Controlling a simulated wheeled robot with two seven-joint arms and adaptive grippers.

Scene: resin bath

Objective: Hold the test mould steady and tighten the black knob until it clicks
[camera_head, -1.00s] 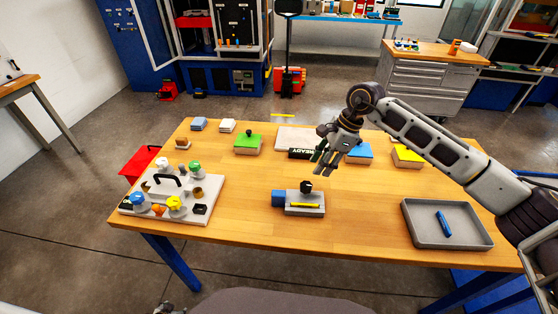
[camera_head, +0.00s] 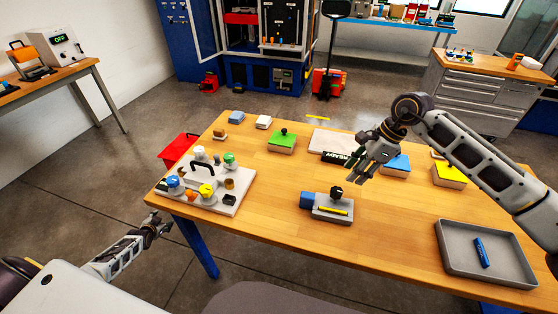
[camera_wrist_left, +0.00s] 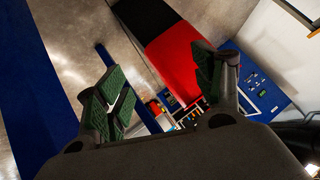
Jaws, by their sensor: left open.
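A grey mould block (camera_head: 331,211) with a blue part (camera_head: 306,200) on its left end and a yellow strip lies near the front middle of the table. A black knob (camera_head: 336,192) stands on top of it. My right gripper (camera_head: 361,173) hangs beyond and above the block, to the right of the knob. It looks open and empty, apart from the knob. My left gripper (camera_head: 155,229) is off the table's left front edge, below the fixture board, well away from the block. In the left wrist view it (camera_wrist_left: 160,85) is open, with nothing between its fingers.
A fixture board (camera_head: 235,205) with a black handle and coloured knobs sits at the table's left. Green (camera_head: 282,143), blue (camera_head: 397,165) and yellow (camera_head: 449,175) blocks stand behind. A grey tray (camera_head: 456,263) holds a blue item at right. Wood around the mould is clear.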

